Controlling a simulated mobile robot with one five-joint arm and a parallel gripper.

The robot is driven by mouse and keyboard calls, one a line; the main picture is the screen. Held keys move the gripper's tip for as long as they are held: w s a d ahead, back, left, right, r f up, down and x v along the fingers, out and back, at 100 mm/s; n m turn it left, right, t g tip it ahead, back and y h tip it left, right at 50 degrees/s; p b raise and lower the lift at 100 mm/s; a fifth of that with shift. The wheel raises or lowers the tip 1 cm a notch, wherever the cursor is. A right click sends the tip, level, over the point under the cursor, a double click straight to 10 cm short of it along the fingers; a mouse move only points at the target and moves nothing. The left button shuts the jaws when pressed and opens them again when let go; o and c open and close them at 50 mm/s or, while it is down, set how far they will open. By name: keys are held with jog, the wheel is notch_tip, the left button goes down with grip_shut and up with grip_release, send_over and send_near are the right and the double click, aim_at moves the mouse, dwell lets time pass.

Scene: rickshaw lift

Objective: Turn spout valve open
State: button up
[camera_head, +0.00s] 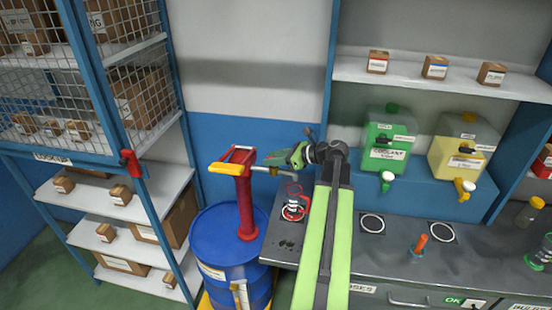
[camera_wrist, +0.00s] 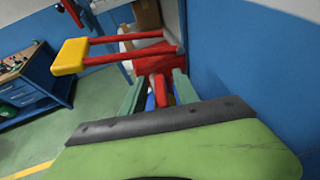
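A red hand pump (camera_head: 243,190) with a yellow handle (camera_head: 226,168) stands upright on a blue drum (camera_head: 226,245). A pale spout (camera_head: 262,169) sticks out from its top to the right. I cannot make out a separate valve on it. My gripper (camera_head: 272,159) is at the spout, level with the pump's top. In the wrist view the two teal fingers (camera_wrist: 157,92) stand apart, with red, blue and yellow parts showing between them. The pump's red top (camera_wrist: 155,52) and yellow handle (camera_wrist: 70,57) are just beyond. Whether the fingers touch the spout is hidden.
A small red-ringed container (camera_head: 293,209) stands on the grey bench below my arm. Green (camera_head: 386,140) and yellow (camera_head: 464,145) tanks with taps stand on the blue ledge at right. A blue-framed shelf rack (camera_head: 120,150) stands close to the drum's left.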

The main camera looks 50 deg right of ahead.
grip_shut()
jog(key=shift+d, duration=0.1)
jog(key=shift+w+d+n+g+y, duration=0.15)
jog(key=shift+n+g+y, duration=0.15)
jog(key=shift+n+y, duration=0.6)
jog(key=shift+y, duration=0.1)
jog(key=shift+s+a+n+g+y, duration=0.25)
jog(key=shift+n+g+y, duration=0.15)
jog(key=shift+n+g, duration=0.1)
jog(key=shift+o, duration=0.2)
grip_release()
